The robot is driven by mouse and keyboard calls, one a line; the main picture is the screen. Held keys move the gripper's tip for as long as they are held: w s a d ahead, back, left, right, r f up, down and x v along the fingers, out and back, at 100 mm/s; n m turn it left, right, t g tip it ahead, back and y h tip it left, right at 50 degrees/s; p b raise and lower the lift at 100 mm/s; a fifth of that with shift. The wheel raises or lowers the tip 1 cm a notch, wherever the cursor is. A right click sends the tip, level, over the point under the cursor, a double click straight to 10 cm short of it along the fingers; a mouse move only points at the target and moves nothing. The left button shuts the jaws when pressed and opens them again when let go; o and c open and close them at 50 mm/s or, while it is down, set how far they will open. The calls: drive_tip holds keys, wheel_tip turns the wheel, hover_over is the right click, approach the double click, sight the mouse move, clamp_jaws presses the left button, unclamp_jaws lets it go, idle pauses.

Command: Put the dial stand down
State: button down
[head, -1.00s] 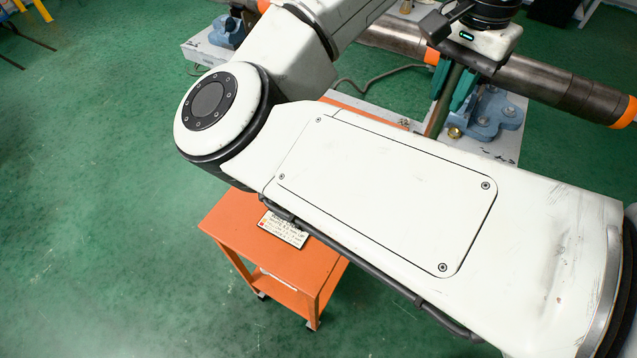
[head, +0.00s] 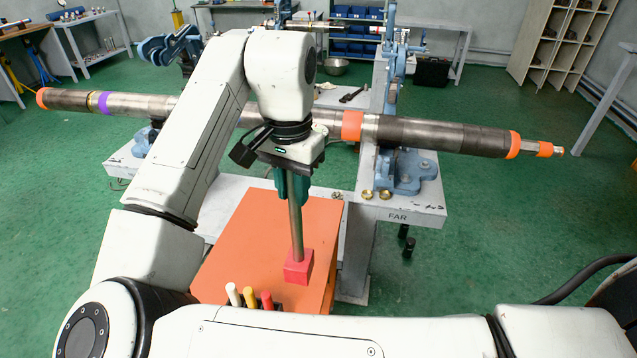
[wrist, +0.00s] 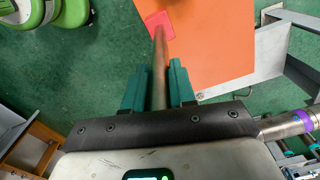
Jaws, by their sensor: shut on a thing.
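The dial stand (head: 297,230) is a thin upright metal post on a red block base (head: 298,267). My gripper (head: 295,197) is shut on the upper part of the post with its teal fingers. The base appears over the orange cart top (head: 250,240); I cannot tell whether it touches. In the wrist view the post (wrist: 159,60) runs between the two fingers of my gripper (wrist: 159,70), and the red base (wrist: 159,22) shows over the orange top (wrist: 215,40). The dial is not seen.
White, yellow and red sticks (head: 250,297) stand near the cart's front edge, left of the base. A long pipe (head: 430,134) lies behind my gripper across the blue vises (head: 400,172) on a grey bench (head: 395,208). Orange surface left of the base is clear.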

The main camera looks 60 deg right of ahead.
drive_tip(key=w+f, duration=0.4)
drive_tip(key=f, duration=0.4)
drive_tip(key=shift+w+a+f, duration=0.35)
drive_tip(key=shift+a, duration=0.1)
drive_tip(key=shift+f, duration=0.15)
drive_tip(key=c, duration=0.9)
unclamp_jaws()
drive_tip(key=shift+f, duration=0.1)
